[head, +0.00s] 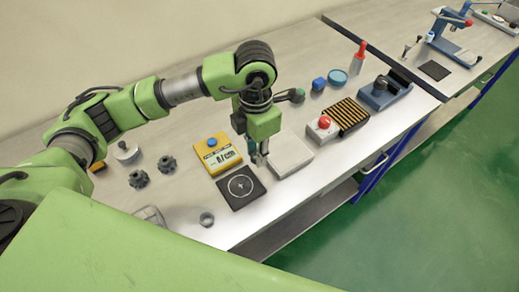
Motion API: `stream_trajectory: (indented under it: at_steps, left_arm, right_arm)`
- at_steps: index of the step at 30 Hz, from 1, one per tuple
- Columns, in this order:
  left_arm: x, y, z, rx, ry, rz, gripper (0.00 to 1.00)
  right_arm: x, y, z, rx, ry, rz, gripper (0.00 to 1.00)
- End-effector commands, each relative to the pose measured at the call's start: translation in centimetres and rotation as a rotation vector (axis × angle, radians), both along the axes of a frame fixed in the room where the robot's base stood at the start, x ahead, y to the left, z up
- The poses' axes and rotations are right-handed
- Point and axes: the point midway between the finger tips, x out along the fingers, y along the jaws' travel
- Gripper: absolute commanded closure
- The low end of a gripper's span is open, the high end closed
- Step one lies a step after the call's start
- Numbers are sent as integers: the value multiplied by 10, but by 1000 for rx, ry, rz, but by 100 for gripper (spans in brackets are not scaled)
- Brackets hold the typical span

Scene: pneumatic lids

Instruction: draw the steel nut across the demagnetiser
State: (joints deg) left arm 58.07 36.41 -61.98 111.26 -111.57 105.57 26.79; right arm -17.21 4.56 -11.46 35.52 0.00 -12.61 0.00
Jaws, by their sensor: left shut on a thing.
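My left gripper (261,158) points down beside the pale square plate (290,153) and the black pad with a white circle (241,187). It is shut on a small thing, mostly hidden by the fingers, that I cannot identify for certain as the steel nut. A grey ring-shaped piece (207,219) lies near the bench's front edge. Further right are a black-and-yellow striped block (347,115) and a blue box with a dark top (385,95); I cannot tell for certain which is the demagnetiser. My right gripper is not in view.
A yellow meter (217,155) is just left of my left gripper. A box with a red knob (323,129) stands by the striped block. Dark knobbed pieces (139,179) lie at left.

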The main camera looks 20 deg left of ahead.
Motion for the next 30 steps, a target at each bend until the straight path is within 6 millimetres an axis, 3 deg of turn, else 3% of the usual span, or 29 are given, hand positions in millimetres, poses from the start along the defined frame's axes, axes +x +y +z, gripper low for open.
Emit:
stream_trajectory:
  at_steps: [18,30]
  left_arm:
    - [0,0,32,-1,-1,1,100]
    - [-1,0,41,-1,1,0,100]
  right_arm:
    - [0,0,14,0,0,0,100]
    - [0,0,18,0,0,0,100]
